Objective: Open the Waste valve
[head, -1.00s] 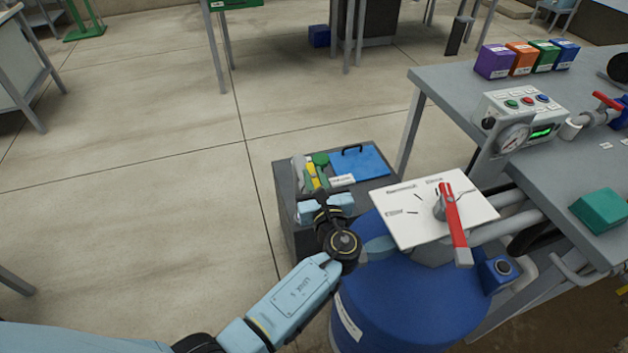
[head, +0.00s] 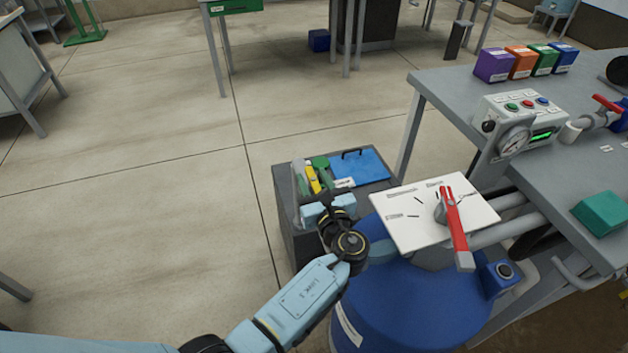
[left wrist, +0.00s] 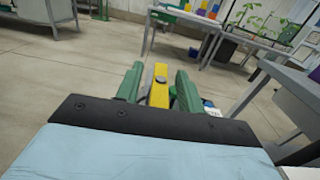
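I cannot read which label is Waste. My left gripper (head: 310,177) is left of the plate, over the grey cabinet, pointing away from the lever. Its green fingers (left wrist: 158,82) stand apart in the left wrist view. A yellow piece (left wrist: 159,95) shows between them, with narrow gaps at its sides; whether it is loose is unclear. My right gripper is out of view.
The blue drum (head: 405,305) stands below the plate. The grey cabinet (head: 290,225) carries a blue lid (head: 362,166). A grey bench (head: 455,85) at the right holds a control box (head: 518,118), several coloured boxes and a teal block (head: 600,211). Open floor lies left.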

